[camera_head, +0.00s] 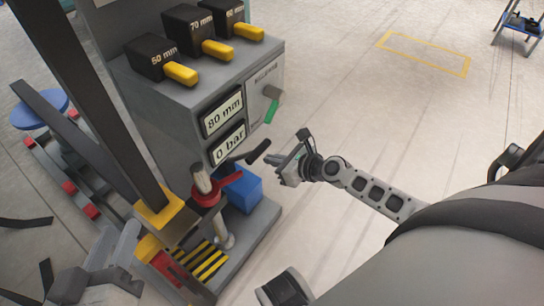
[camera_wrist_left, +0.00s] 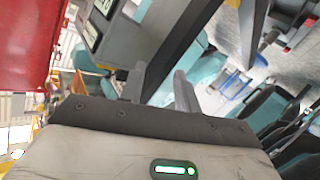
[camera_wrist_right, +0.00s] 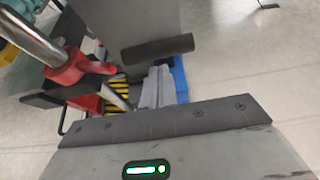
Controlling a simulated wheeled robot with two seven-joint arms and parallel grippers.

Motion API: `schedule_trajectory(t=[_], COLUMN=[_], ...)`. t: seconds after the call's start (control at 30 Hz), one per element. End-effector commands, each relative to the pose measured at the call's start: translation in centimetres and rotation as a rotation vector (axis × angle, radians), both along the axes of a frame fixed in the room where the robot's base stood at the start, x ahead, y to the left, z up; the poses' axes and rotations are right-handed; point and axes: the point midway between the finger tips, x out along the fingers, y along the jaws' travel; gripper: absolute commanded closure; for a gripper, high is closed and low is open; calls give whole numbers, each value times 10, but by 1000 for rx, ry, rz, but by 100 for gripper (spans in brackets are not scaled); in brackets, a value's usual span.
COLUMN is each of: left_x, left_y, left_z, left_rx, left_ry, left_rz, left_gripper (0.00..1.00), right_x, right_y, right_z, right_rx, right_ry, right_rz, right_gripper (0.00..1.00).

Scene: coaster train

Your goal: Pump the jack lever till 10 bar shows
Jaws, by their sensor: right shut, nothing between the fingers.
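The display panel reads "0 bar" (camera_head: 228,146), with "80 mm" (camera_head: 222,115) above it. The jack (camera_head: 208,190) has a red collar around a metal post and stands below the panel. Its black lever grip (camera_head: 258,152) points right, and the grip also shows in the right wrist view (camera_wrist_right: 157,48). My right gripper (camera_head: 273,160) is shut and empty, with its fingertips close to the grip's outer end; I cannot tell whether they touch. My left gripper (camera_head: 126,240) is at the lower left, open and empty in the left wrist view (camera_wrist_left: 157,85), away from the lever.
Black blocks with yellow handles, one marked "70 mm" (camera_head: 200,30), sit on top of the grey cabinet. A green-handled lever (camera_head: 271,108) is on its side. A blue box (camera_head: 245,190) stands behind the jack. A dark beam rises at left.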

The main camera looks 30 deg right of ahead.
Motion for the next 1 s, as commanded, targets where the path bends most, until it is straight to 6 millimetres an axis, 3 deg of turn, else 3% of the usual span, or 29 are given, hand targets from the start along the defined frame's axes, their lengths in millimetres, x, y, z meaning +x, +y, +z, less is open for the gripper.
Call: schedule_trajectory(t=[0.47,0.57,0.73,1.0], left_x=[0,0,-5,-4], left_y=[1,2,8,9], left_z=[-3,3,-9,-13], left_rx=[20,43,150,166], left_ry=[5,1,34,31], left_rz=[-1,0,1,4], left_gripper=[67,67,67,67], right_x=[6,10,22,22], right_y=[2,3,8,9], right_z=[3,11,26,21], right_rx=[0,1,4,0], right_ry=[0,-2,-4,-1], right_rz=[-1,-4,-3,-1], right_gripper=[100,100,100,100])
